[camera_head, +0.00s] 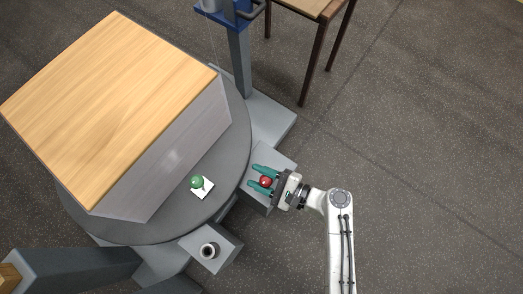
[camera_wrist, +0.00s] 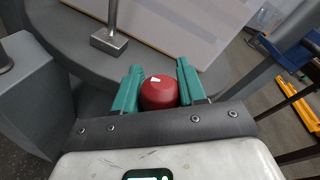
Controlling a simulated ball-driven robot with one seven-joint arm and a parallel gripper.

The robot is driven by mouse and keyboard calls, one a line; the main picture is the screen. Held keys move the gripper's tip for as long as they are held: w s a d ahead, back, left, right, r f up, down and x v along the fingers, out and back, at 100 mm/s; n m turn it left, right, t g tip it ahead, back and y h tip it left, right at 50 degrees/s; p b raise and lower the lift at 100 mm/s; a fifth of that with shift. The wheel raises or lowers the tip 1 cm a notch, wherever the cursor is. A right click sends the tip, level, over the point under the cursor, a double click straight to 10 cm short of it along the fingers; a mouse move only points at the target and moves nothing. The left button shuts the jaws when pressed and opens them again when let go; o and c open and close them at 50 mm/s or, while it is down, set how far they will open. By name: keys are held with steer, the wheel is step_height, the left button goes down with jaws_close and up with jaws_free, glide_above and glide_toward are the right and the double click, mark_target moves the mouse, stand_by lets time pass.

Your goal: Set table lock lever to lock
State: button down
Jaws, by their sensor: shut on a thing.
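A red knob (camera_head: 265,181), which appears to be the grip of the table lock lever, sits over a grey block at the right edge of the round grey table (camera_head: 236,133). My gripper (camera_head: 256,176) has its teal fingers on either side of the knob and is shut on it. In the wrist view the red knob (camera_wrist: 158,93), with a small white mark on top, sits between the fingertips (camera_wrist: 159,68). The lever's shaft is hidden below the knob, and no lock markings can be read.
A large box with a wooden top (camera_head: 108,105) stands on the round table. A green knob (camera_head: 196,182) on a white plate is near its front. A grey block with a round fitting (camera_head: 208,250) stands below. A blue-grey column (camera_head: 238,60) rises behind. The floor at right is clear.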

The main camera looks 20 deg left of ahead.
steer(key=shift+s+f, duration=0.1)
steer(key=shift+f, duration=0.05)
steer(key=c, duration=0.7)
jaws_free()
steer(key=shift+p+v, duration=0.9)
steer(key=shift+v, duration=4.5)
